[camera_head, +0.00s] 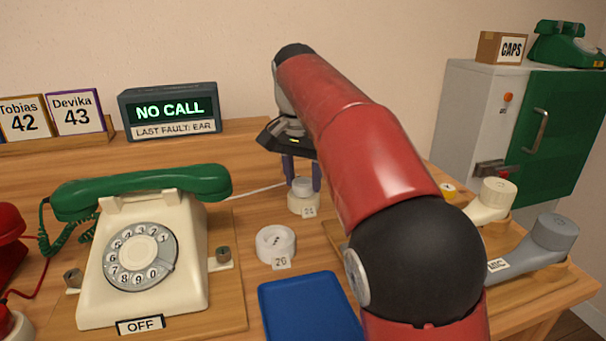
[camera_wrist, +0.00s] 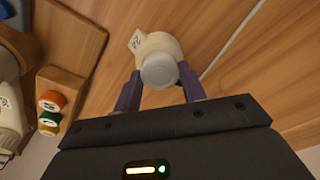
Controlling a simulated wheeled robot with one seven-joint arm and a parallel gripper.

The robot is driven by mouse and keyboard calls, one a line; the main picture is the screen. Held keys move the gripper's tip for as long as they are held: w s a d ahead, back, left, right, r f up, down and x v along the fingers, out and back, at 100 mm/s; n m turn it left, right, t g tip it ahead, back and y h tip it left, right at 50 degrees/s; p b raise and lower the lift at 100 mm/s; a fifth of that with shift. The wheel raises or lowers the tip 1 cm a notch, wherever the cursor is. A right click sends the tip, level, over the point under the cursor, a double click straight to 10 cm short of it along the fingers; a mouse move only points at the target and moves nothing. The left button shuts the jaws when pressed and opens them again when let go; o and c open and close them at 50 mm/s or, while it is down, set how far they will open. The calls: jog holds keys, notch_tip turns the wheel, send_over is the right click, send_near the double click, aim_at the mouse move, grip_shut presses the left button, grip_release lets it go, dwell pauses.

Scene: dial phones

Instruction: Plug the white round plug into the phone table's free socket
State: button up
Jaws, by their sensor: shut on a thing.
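The white round plug (camera_head: 304,205) has a pale cap and a small number tag I cannot read surely. My gripper (camera_head: 303,188) points down with its two purple fingers on either side of the plug, shut on it. In the wrist view the plug (camera_wrist: 158,58) sits between the fingers of my gripper (camera_wrist: 160,88). I cannot tell whether its underside touches the table. A white round socket (camera_head: 275,243) with dark holes and a tag that looks like 20 or 26 is empty on the table, nearer and to the left of the plug.
A cream phone (camera_head: 140,265) with a green handset stands at left, marked OFF. A blue tray (camera_head: 312,308) lies in front of the socket. A NO CALL display (camera_head: 170,110) stands behind. Cream (camera_head: 490,203) and grey (camera_head: 535,250) handset-like parts lie at right. A thin white cord (camera_head: 250,190) crosses the table.

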jog(key=o, duration=1)
jog(key=shift+c, duration=0.2)
jog(key=r, duration=0.2)
jog(key=r+p, duration=0.2)
jog(key=r, duration=0.1)
jog(key=shift+s+a+r, duration=0.15)
jog(key=shift+s+r, duration=0.1)
jog(key=shift+r, duration=0.05)
jog(key=shift+s+r, duration=0.2)
jog(key=shift+r, duration=0.8)
